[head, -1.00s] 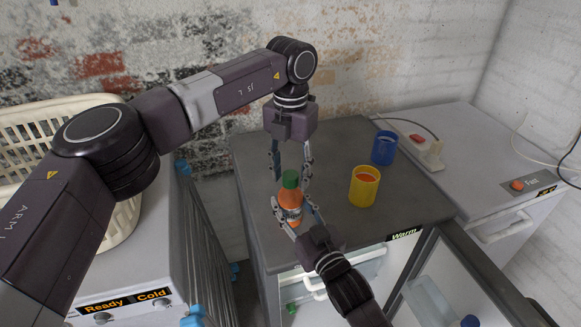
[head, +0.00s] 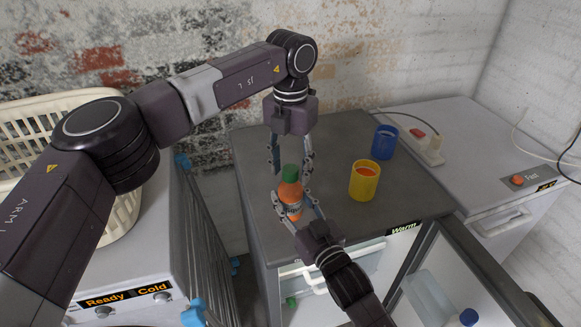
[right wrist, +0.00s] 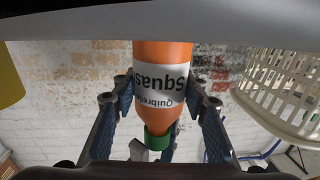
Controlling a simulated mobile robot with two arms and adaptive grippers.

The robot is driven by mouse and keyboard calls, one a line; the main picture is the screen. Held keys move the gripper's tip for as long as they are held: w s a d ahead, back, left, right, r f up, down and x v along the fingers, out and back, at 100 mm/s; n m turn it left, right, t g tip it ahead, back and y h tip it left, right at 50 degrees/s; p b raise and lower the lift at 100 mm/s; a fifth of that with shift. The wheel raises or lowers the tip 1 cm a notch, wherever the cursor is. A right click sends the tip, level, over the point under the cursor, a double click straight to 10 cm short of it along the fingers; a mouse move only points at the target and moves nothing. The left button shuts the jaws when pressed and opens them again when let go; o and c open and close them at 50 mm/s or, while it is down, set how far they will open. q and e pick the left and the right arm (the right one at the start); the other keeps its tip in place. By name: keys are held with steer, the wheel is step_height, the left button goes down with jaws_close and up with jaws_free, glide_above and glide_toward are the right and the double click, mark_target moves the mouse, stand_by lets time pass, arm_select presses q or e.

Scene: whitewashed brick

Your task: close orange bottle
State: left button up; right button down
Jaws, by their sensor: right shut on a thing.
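The orange bottle (head: 291,195) stands upright near the front left of the dark cabinet top, with its green cap (head: 290,172) on top. I cannot tell how tight the cap sits. My right gripper (head: 295,200) is shut on the bottle's body from the front right. The right wrist view shows the bottle (right wrist: 162,70) inverted, its "Squash" label partly visible, and the green cap (right wrist: 158,140) between the fingers. My left gripper (head: 290,172) points down from above. Its fingers are spread either side of the cap, with a visible gap.
A yellow cup (head: 364,182) with orange contents and a blue cup (head: 384,142) stand right of the bottle. A power strip (head: 431,150) lies behind. The cabinet marked "Warm" has its door (head: 480,270) open. A cream basket (head: 60,130) stands at left.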

arm_select(q)
step_height(320, 180, up, 12)
stand_by(0.7)
arm_select(e)
steer(key=c, duration=1.1)
jaws_free()
steer(key=v, duration=1.2)
